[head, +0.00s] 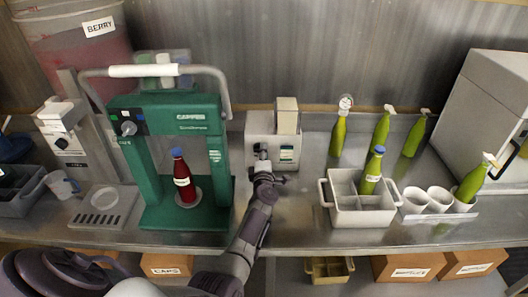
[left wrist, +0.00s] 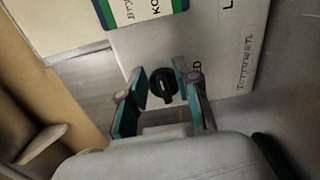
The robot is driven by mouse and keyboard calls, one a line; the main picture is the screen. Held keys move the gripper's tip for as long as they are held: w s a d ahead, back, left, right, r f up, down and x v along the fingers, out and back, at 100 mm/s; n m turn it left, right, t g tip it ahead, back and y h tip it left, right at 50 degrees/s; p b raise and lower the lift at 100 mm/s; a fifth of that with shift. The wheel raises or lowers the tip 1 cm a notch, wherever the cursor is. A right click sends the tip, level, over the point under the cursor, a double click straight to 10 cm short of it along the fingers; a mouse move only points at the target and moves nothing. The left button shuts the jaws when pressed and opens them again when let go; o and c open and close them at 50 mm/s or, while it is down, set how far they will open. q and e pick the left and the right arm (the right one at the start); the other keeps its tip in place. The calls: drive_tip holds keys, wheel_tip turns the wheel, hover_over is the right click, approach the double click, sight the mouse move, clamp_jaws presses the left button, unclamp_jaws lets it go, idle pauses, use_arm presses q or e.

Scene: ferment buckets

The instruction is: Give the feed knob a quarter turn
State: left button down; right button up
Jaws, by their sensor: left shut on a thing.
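The feed knob (left wrist: 163,84) is a round black knob with a pale mark, on the front of a light grey box. In the left wrist view it sits between the two green-padded fingers of my left gripper (left wrist: 160,88), which are shut on it. The label beside it is partly covered; only its last letters show. In the head view my left gripper (head: 262,160) reaches up to the front of the grey box (head: 258,124) and hides the knob. My right gripper is in neither view.
A green capper frame (head: 148,172) with a red bottle (head: 184,182) stands left of the box. A grey divided crate (head: 345,217) with a green bottle (head: 371,173) is to the right, with white cups (head: 414,201) beyond. Bare steel counter lies between box and crate.

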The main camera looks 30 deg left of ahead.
use_arm(q)
drive_tip(key=shift+f+m, duration=0.15)
drive_tip(key=shift+m, duration=0.25)
drive_tip(key=c, duration=0.8)
unclamp_jaws()
drive_tip(key=shift+a, duration=0.15)
